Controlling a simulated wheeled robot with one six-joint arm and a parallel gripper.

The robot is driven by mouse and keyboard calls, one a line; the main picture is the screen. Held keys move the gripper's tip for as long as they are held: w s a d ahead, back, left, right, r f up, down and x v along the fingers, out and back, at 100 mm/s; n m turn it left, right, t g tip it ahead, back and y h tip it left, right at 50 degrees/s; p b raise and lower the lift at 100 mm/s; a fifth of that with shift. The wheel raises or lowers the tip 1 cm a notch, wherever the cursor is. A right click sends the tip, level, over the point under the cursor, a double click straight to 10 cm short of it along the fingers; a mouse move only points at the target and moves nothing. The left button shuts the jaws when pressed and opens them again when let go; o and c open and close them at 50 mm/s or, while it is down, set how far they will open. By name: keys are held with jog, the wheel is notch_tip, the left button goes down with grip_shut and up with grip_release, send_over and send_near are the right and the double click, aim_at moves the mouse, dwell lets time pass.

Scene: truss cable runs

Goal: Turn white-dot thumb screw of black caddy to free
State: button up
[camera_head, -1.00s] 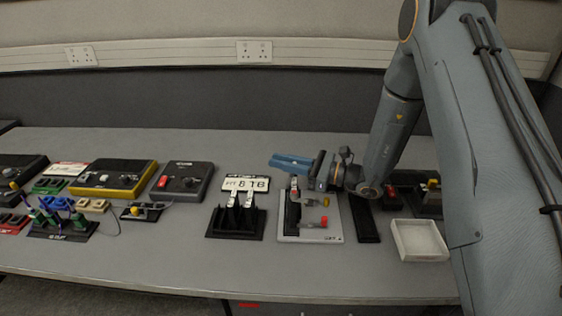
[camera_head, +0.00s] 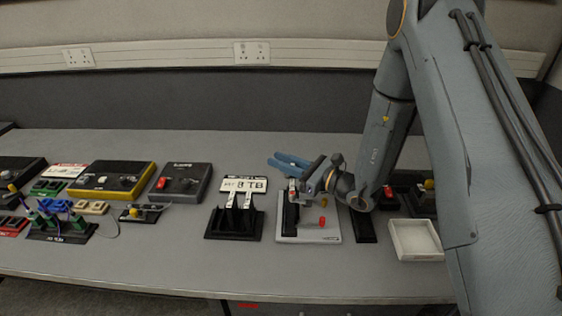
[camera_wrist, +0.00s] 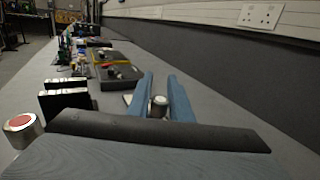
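My gripper (camera_head: 274,159) is open, with its two blue fingers apart and pointing left over the grey base plate (camera_head: 327,237) at the middle right. In the wrist view, the fingers (camera_wrist: 159,76) lie on either side of a short silver cylinder with a pale top (camera_wrist: 158,102), which looks like a thumb screw. I cannot tell whether they touch it or whether its top bears a white dot. A black upright block (camera_head: 291,217), which may be the caddy, stands on the base plate, partly hidden by my gripper. A red-topped silver cylinder (camera_wrist: 20,126) is at the wrist view's left.
A red knob (camera_head: 321,221) and a yellow knob (camera_head: 323,202) are on the base plate. A black stand (camera_head: 233,223) with a white label plate (camera_head: 243,184) is to the left. A white tray (camera_head: 417,240) is to the right. Several control boxes fill the left side.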

jog(key=shift+o, duration=1.4)
jog(key=b+v, duration=0.2)
jog(key=v, duration=0.5)
jog(key=shift+s+d, duration=0.25)
jog(key=shift+d, duration=0.1)
